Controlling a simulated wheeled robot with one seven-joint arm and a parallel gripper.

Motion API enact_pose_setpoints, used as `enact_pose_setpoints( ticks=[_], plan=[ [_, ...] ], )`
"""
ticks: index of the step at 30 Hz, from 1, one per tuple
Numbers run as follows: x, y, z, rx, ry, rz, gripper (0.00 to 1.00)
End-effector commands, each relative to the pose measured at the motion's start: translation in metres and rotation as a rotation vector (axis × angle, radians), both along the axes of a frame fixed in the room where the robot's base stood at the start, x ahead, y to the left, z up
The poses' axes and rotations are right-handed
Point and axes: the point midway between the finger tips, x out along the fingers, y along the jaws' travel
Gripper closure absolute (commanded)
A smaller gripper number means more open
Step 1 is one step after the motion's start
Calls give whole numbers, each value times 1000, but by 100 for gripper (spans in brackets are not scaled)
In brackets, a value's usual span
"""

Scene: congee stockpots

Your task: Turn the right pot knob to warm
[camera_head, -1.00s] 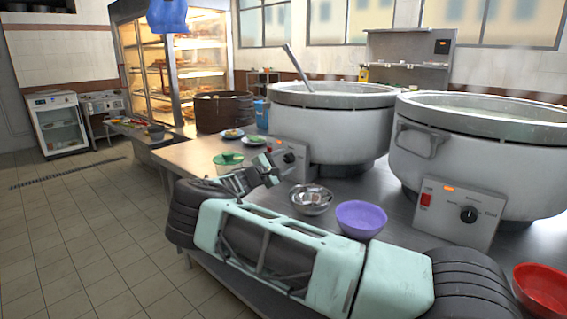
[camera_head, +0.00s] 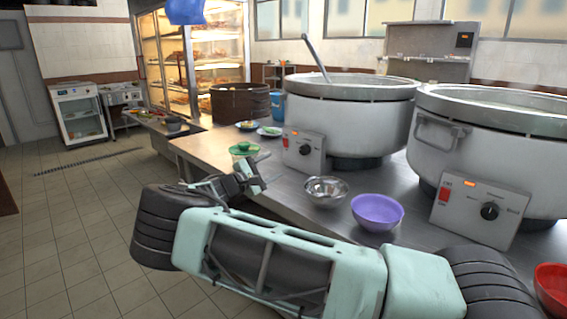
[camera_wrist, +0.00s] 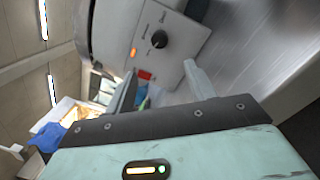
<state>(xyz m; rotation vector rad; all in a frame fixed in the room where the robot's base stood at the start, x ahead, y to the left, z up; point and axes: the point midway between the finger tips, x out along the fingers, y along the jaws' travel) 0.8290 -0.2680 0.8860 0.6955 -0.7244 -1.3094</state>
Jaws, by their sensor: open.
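The right pot (camera_head: 480,150) stands on the steel counter. Its sloped control box (camera_head: 465,222) has a black knob (camera_head: 490,211), a red switch and a lit orange light. The knob's printed labels are too small to read. My gripper (camera_head: 257,172) is open and empty, near the counter's front edge, left of and well apart from this knob. It is closer to the left pot's control box (camera_head: 304,150). In the wrist view, a control box with a black knob (camera_wrist: 159,40) lies beyond my spread fingers (camera_wrist: 160,85); it looks like the left pot's.
A metal bowl (camera_head: 326,191) and a purple bowl (camera_head: 378,212) sit on the counter between my arm and the pots. A red bowl (camera_head: 552,288) is at the right edge. A ladle (camera_head: 316,58) sticks out of the left pot (camera_head: 345,120). Tiled floor (camera_head: 70,240) is open at left.

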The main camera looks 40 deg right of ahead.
Motion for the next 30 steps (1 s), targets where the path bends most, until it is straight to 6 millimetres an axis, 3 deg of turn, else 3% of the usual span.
enact_pose_setpoints(
  ticks=[3, 9, 30],
  plan=[
    [-2, 20, -2, 0, 0, 1, 45],
    [-4, 34, -3, 1, 1, -1, 45],
    [-4, 35, -3, 0, 1, 0, 45]
  ],
)
